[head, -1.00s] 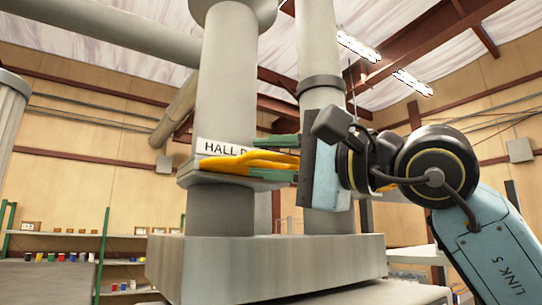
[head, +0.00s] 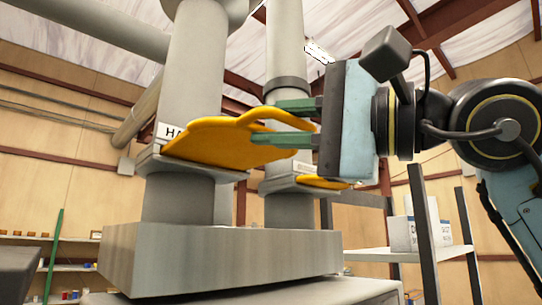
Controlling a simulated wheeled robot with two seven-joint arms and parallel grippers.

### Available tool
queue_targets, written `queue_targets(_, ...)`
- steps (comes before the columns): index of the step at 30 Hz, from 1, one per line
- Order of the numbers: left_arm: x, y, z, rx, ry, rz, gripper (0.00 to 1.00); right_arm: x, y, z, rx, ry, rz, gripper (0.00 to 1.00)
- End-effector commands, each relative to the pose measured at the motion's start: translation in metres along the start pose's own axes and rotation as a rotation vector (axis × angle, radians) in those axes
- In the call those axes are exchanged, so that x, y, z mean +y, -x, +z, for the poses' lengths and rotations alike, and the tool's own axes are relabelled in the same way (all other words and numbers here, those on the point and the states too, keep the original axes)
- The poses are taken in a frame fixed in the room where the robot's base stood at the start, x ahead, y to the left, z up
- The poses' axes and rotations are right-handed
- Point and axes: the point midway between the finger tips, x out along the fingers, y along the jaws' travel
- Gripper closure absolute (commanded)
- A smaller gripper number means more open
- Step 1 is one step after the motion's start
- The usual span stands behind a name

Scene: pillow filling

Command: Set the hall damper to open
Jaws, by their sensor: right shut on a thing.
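The hall damper is a flat yellow-orange plate (head: 215,143) with a looped handle (head: 290,120) at its right end. It sits in a grey slotted flange (head: 160,163) on the nearer vertical duct (head: 195,70). A white label (head: 170,131) above the slot shows only its first letters, partly hidden by the plate. A wide part of the plate stands out of the slot to the right. My right gripper (head: 283,122) has its green fingers shut on the handle. My left gripper is not in view.
A second duct (head: 286,50) stands behind, with another yellow plate (head: 320,183) low in its flange. A grey block (head: 220,255) carries the near duct. A shelf rack (head: 400,254) with a white box (head: 405,233) stands at the right.

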Motion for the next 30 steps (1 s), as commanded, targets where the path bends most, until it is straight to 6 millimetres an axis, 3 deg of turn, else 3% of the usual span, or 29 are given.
queue_targets(3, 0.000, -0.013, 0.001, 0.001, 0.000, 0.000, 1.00, -0.011, 0.025, 0.010, -0.002, 0.014, -0.029, 1.00)
queue_targets(9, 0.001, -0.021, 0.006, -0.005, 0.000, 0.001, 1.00, -0.017, 0.048, 0.020, -0.003, 0.010, -0.027, 1.00)
queue_targets(23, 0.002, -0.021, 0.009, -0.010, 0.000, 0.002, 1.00, -0.021, 0.055, 0.022, -0.001, 0.007, -0.027, 1.00)
queue_targets(24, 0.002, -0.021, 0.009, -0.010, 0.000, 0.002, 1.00, -0.021, 0.055, 0.021, 0.000, 0.007, -0.027, 0.77)
queue_targets(27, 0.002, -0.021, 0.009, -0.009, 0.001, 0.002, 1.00, -0.020, 0.054, 0.021, -0.001, 0.006, -0.025, 0.68)
queue_targets(30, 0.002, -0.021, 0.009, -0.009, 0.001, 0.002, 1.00, -0.018, 0.054, 0.021, -0.002, 0.005, -0.021, 0.68)
